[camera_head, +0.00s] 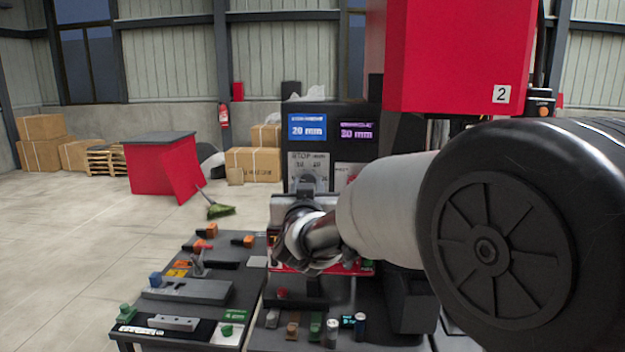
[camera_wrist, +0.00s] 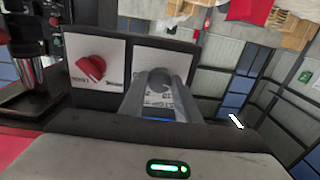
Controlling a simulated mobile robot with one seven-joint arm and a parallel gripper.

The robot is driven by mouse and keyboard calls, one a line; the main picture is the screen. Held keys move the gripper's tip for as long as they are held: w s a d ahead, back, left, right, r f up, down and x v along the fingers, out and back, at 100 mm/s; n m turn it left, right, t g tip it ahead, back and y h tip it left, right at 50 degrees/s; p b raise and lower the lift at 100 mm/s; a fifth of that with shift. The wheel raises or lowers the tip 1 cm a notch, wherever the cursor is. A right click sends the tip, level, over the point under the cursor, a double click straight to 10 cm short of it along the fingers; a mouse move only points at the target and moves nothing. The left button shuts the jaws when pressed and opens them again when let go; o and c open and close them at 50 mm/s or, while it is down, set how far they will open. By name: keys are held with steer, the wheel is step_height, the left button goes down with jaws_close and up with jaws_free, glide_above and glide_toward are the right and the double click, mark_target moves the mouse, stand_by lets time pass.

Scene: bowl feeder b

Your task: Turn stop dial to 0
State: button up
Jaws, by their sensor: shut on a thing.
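The stop dial is a grey knob on a white plate marked STOP (camera_head: 296,158), on the front of a dark upright panel. In the wrist view the grey dial (camera_wrist: 158,77) sits between the two fingers of my gripper (camera_wrist: 160,94), which is shut on it. My gripper (camera_head: 308,186) reaches the plate from the front in the head view. The fingers cover much of the dial and its scale, so I cannot read its setting.
Beside it is a second white plate with a red dial (camera_wrist: 90,68). Above are a blue display (camera_head: 307,127) reading 20 and a purple display (camera_head: 356,130) reading 30. A red machine housing (camera_head: 450,60) hangs at right. A cluttered bench (camera_head: 190,320) stands at front left.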

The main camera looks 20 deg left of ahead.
steer(key=shift+r+n+p, duration=0.2)
steer(key=shift+n+p, duration=0.5)
steer(key=shift+n, duration=0.6)
steer(key=o, duration=1)
steer(key=shift+f, duration=0.15)
steer(key=shift+o, duration=0.2)
steer(key=b+v, duration=0.2)
steer(key=v, duration=1.5)
steer(key=shift+s, duration=0.2)
steer(key=shift+d+r, duration=0.1)
steer(key=shift+r, duration=0.1)
